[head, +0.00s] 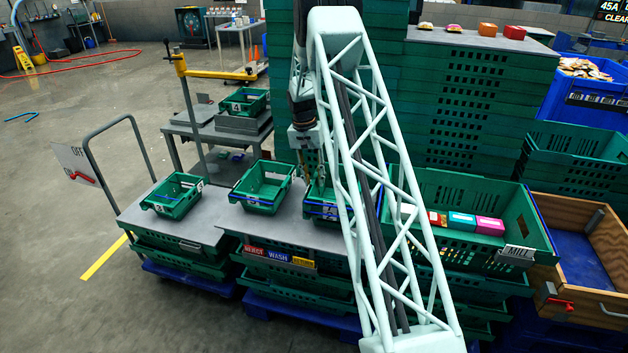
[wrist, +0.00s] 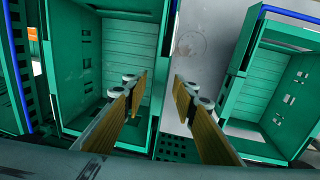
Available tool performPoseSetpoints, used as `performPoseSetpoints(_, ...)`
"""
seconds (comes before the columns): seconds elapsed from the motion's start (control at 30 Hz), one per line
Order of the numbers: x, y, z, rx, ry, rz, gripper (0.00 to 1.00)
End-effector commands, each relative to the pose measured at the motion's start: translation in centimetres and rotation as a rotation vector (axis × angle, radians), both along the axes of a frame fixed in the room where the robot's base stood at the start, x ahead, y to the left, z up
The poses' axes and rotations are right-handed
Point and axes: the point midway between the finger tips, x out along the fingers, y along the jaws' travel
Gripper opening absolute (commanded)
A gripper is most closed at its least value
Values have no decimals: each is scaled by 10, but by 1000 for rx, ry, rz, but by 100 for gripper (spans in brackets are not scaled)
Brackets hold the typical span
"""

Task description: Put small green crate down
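Several small green crates show. One marked 3 (head: 168,207) sits on the left grey top. Another (head: 262,206) sits on the middle grey top. A third (head: 318,212) stands beside it, partly hidden by my arm. That crate looks empty. Another small green crate (wrist: 262,95) stands to the right, across a grey strip.
A small crate marked 4 (head: 244,104) stands on a trolley behind. A large green crate (head: 470,195) with red, blue and pink boxes is right of my arm. A wooden box (head: 590,212) is at far right. Tall green crate stacks (head: 470,110) stand behind.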

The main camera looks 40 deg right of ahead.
Motion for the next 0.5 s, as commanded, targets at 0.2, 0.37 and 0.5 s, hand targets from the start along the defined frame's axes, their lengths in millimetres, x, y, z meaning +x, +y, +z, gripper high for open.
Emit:
performPoseSetpoints(0.2, 0, 0, 0, 0, 0, 0, 25)
performPoseSetpoints(0.37, 1, 0, 3, -1, -1, 0, 25)
performPoseSetpoints(0.5, 2, 0, 10, -1, -2, 0, 25)
